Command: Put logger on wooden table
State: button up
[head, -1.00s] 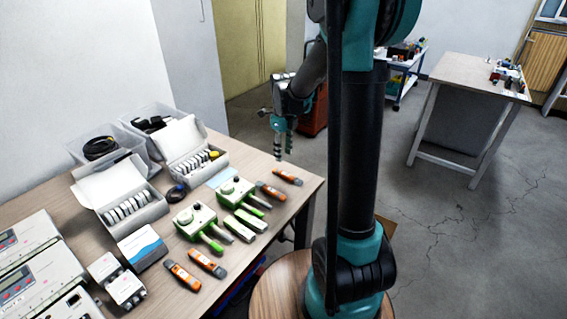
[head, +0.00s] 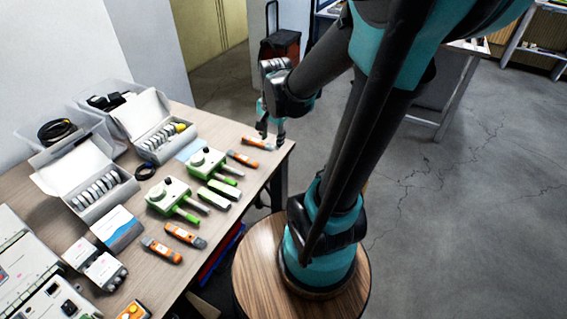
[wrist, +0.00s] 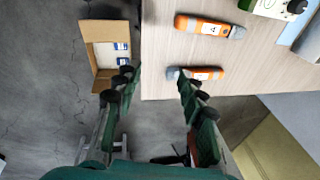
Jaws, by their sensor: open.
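Several orange and grey handheld devices, which may be the loggers, lie on the wood-topped table (head: 215,215). The one closest to my gripper (head: 270,132) is an orange device (head: 258,143) at the table's far right corner; it also shows in the wrist view (wrist: 205,73). Another orange device (head: 242,158) lies just nearer and shows in the wrist view (wrist: 205,27). My gripper is open and empty; in the wrist view (wrist: 154,76) its right fingertip covers the closest device's left end. I cannot tell whether they touch. The gap between the fingers lies over the table edge.
Green and white instruments (head: 168,197) and slim green-white devices (head: 211,197) stand close by. White boxes (head: 88,184) and grey control units (head: 30,265) fill the left side. An open cardboard box (wrist: 88,58) sits below the table edge. Another table (head: 440,98) stands behind my arm.

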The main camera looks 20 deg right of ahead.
jog(key=s+d+f+n+t, duration=0.1)
jog(key=s+f+n, duration=0.3)
jog(key=s+n, duration=0.4)
jog(key=n, duration=0.2)
jog(key=shift+s+d+n+t, duration=0.25)
jog(key=shift+s+n+t, duration=0.05)
jog(key=shift+s, duration=0.05)
dwell(0.5)
